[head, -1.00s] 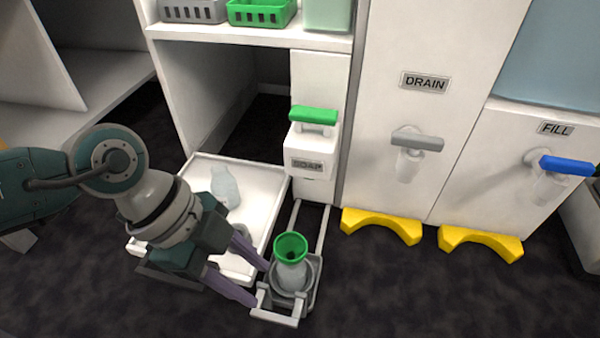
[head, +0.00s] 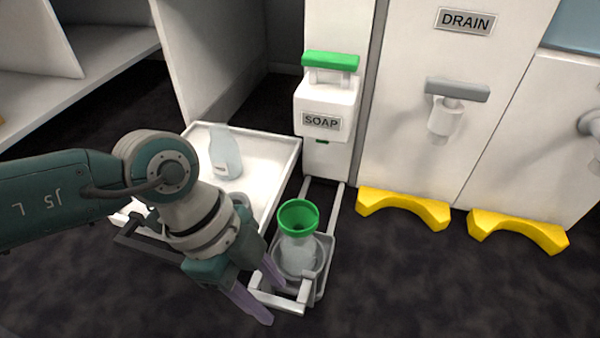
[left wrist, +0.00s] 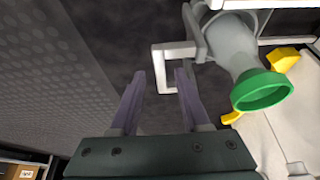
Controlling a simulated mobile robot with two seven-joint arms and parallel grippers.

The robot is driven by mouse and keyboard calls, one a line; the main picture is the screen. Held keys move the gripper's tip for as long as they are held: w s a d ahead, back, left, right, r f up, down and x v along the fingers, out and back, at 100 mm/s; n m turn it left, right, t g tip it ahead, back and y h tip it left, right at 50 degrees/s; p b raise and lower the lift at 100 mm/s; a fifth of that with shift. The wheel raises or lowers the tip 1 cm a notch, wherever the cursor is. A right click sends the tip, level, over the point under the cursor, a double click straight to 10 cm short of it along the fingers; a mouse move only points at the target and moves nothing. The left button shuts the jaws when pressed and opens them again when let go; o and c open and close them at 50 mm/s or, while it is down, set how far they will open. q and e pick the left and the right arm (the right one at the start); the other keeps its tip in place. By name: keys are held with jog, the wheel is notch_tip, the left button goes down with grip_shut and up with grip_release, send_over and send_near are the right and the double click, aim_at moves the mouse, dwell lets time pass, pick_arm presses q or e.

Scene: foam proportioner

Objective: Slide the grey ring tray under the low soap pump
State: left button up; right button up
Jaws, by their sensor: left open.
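The grey ring tray (head: 322,279) stands on the floor at the front end of two pale rails. It holds a clear bottle (head: 298,256) with a green funnel mouth (head: 298,216), upright. The tray's handle (head: 276,301) faces the front. The soap pump (head: 325,108), labelled SOAP with a green lever, is behind the tray, which is clear of it. My left gripper (head: 277,303) is open at the handle. In the left wrist view, the handle bar (left wrist: 157,68) shows between the open fingertips (left wrist: 160,74); contact cannot be told. My right gripper is not in view.
A white tray (head: 275,165) with another clear bottle (head: 225,153) lies left of the rails (head: 331,207). Yellow curved blocks (head: 403,207) stand on the floor below the DRAIN tap (head: 446,115). The dark floor in front is clear.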

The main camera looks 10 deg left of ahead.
pick_arm(q)
grip_shut()
dwell(0.4)
dwell(1.1)
